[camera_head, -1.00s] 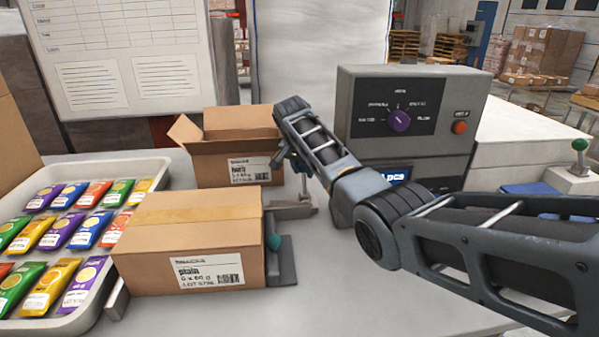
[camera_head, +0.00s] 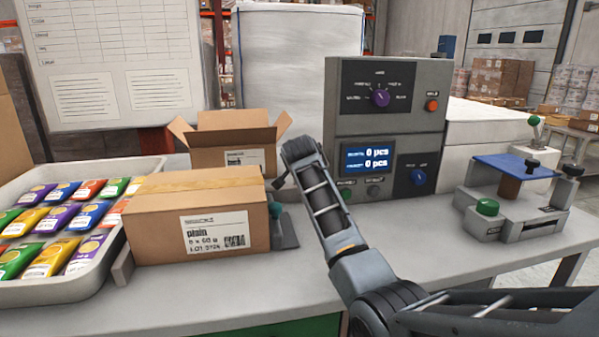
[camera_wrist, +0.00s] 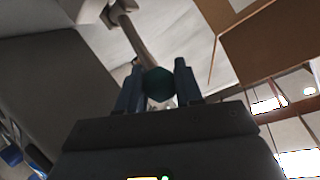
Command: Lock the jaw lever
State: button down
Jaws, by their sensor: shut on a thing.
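My gripper (camera_head: 280,182) is beyond the closed "plain" carton, near its far right corner, and is partly hidden by my arm in the head view. In the wrist view my gripper (camera_wrist: 158,88) is shut on a dark teal ball knob (camera_wrist: 158,82), one finger on each side. The jaw lever's pale rod (camera_wrist: 137,38) runs from the knob to a grey fitting at the top. In the head view a teal knob (camera_head: 275,210) and a dark grey jaw plate (camera_head: 285,233) stand against the right side of the carton. I cannot tell the lever's angle from the head view.
The "plain" carton (camera_head: 195,225) stands beside a tray (camera_head: 95,285) of colourful packets. An open carton (camera_head: 235,140) is behind it. A grey control unit (camera_head: 390,125) reads "0 pcs". A fixture with a blue plate (camera_head: 513,166) stands right. The front middle of the table is clear.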

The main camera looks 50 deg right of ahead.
jog(key=shift+s+a+f+t+h+b, duration=0.3)
jog(key=shift+s+t+h+b, duration=0.25)
jog(key=shift+b, duration=0.6)
jog(key=shift+w+r, duration=0.1)
jog(key=c, duration=0.8)
grip_release()
jog(key=shift+o, duration=0.2)
jog(key=shift+r, duration=0.15)
